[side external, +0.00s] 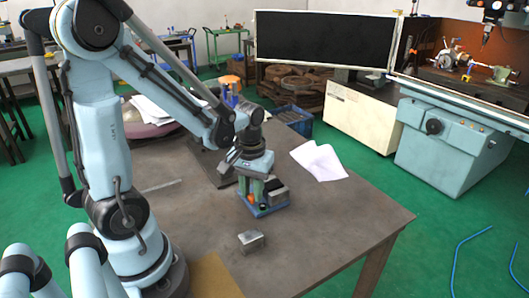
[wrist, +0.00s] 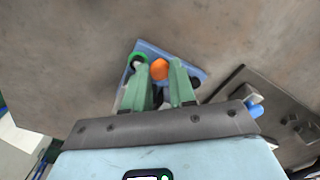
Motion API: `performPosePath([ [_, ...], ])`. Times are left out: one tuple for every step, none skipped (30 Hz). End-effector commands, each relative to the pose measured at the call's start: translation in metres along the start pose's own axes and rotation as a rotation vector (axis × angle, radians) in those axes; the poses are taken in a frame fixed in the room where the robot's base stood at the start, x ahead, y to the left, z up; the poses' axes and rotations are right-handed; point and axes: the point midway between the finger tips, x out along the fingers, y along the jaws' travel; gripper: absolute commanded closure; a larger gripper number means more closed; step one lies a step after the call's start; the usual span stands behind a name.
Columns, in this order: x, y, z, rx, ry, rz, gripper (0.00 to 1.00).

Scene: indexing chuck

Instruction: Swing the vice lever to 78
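The vice has a blue base (side external: 266,210) on the table, below my gripper (side external: 257,186). A grey metal block (side external: 279,191) sits at its right side. In the wrist view the blue base (wrist: 190,69) lies beyond my gripper (wrist: 160,66), whose two green fingers stand apart. A round orange knob (wrist: 159,69), perhaps the lever's end, shows in the gap between the fingertips; I cannot tell whether they touch it. A green ring (wrist: 138,58) lies by the left fingertip. The lever's arm and any scale marks are hidden or too small to read.
A small metal block (side external: 251,241) stands on the table (side external: 340,215) in front of the vice. White paper (side external: 318,160) lies behind it to the right. A dark plate (wrist: 285,115) with a blue part (wrist: 254,105) is close at right in the wrist view. The table's right side is clear.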

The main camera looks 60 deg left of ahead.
Motion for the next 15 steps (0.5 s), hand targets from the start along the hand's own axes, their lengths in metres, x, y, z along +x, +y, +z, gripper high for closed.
performPosePath([
  [-0.0001, 0.0, -0.0001, 0.0, 0.0, 0.0, 1.0],
  [-0.0001, 0.0, -0.0001, 0.0, 0.0, 0.0, 1.0],
  [-0.0001, 0.0, -0.0001, 0.0, 0.0, 0.0, 1.0],
  [-0.0001, -0.0001, -0.0001, 0.0, 0.0, 0.0, 1.0],
  [-0.0001, -0.0001, -0.0001, 0.0, 0.0, 0.0, 1.0],
  [-0.0002, 0.0, -0.0001, 0.0, 0.0, 0.0, 1.0],
  [-0.0002, 0.0, -0.0001, 0.0, 0.0, 0.0, 1.0],
  [-0.0002, -0.0001, -0.0001, 0.0, 0.0, 0.0, 1.0],
  [-0.0002, -0.0001, -0.0001, 0.001, 0.0, 0.0, 1.0],
  [-0.0002, -0.0002, 0.0, 0.002, 0.0, 0.0, 1.0],
  [-0.0002, -0.0002, 0.0001, 0.004, 0.0, 0.0, 1.0],
  [-0.0002, -0.0005, 0.0003, 0.008, 0.0, 0.0, 1.0],
  [-0.0002, -0.0007, 0.0005, 0.012, 0.0, 0.0, 1.0],
  [-0.0002, -0.0009, 0.0007, 0.018, 0.0, 0.0, 1.0],
  [-0.0001, -0.0014, 0.0011, 0.029, -0.001, 0.0, 1.0],
])
